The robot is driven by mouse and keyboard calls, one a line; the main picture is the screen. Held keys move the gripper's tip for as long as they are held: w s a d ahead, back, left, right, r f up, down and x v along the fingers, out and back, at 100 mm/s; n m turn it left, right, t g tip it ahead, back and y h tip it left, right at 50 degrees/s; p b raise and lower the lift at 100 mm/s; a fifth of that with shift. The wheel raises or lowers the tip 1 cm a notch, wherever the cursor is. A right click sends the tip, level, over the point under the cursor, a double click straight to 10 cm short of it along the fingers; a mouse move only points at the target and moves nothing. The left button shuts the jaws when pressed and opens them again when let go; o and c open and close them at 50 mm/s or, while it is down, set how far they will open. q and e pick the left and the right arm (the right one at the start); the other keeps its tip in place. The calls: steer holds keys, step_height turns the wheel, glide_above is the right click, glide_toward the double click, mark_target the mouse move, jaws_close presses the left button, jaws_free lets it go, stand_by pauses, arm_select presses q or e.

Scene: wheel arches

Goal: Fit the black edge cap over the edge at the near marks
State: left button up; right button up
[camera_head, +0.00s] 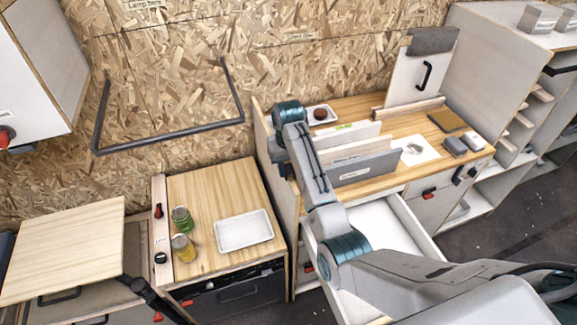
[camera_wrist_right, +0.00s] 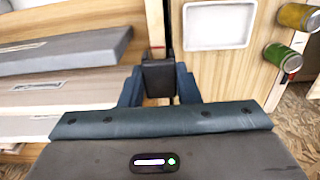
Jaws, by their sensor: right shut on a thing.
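My right gripper (camera_head: 277,152) is at the left side panel (camera_head: 293,220) of the wooden bench, partly hidden behind its own wrist in the head view. In the right wrist view, the right gripper (camera_wrist_right: 160,88) is shut on the black edge cap (camera_wrist_right: 158,74), a small dark block between its fingers. The cap is at the pale edge of the side panel (camera_wrist_right: 155,25), in line with it. I cannot tell whether the cap is over the edge or just short of it. My left gripper is not in view.
Upright boards, one grey (camera_head: 365,167), stand on the bench right of the gripper. An open drawer (camera_head: 385,225) is below. To the left, a lower cabinet holds a white tray (camera_head: 243,230), a green jar (camera_head: 182,218) and a yellow jar (camera_head: 182,247).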

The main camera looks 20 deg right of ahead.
steer(key=shift+f, duration=0.8)
stand_by(0.4)
steer(key=o, duration=1)
